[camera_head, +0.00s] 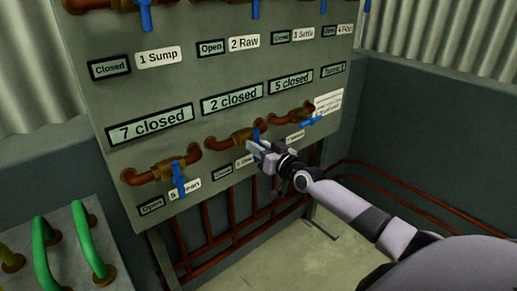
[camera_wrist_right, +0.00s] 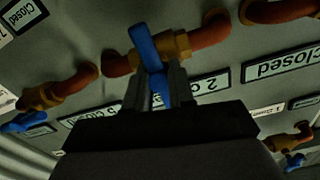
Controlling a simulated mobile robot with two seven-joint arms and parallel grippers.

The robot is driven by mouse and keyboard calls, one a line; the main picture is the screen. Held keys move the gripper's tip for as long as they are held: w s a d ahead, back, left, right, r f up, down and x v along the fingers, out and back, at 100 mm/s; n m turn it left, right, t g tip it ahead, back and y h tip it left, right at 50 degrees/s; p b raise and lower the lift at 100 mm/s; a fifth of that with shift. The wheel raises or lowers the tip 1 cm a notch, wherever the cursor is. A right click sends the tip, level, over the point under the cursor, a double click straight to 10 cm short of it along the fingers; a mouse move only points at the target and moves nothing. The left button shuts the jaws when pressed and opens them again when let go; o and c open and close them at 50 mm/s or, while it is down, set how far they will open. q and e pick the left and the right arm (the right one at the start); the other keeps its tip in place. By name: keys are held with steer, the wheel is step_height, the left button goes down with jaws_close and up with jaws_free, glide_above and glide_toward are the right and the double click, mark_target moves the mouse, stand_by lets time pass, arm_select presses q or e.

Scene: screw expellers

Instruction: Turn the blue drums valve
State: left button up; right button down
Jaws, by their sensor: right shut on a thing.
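A grey panel (camera_head: 215,75) carries copper pipes with brass valves and blue lever handles. My right gripper (camera_head: 260,150) is at the middle valve of the lower row, shut on its blue handle (camera_head: 256,134). In the right wrist view that handle (camera_wrist_right: 146,45) stands between the fingers (camera_wrist_right: 152,92), in front of the brass valve body (camera_wrist_right: 178,45). The name plate below this valve is partly hidden by my gripper, so I cannot read it fully. My left gripper is not in view.
The lower left valve handle (camera_head: 179,180) hangs down; the lower right handle (camera_head: 311,121) lies nearly level. Displays read "7 closed" (camera_head: 150,127), "2 closed" (camera_head: 233,100) and "5 closed" (camera_head: 291,83). Green pipes (camera_head: 90,240) stand at the lower left. Open floor (camera_head: 330,245) lies below.

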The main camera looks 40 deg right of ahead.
steer(key=shift+m, duration=0.6)
steer(key=c, duration=0.9)
jaws_free()
steer(key=shift+c, duration=0.2)
steer(key=s+p, duration=0.1)
steer(key=s, duration=0.6)
steer(key=shift+d, duration=0.25)
steer(key=shift+s+p, duration=0.2)
steer(key=shift+p, duration=0.15)
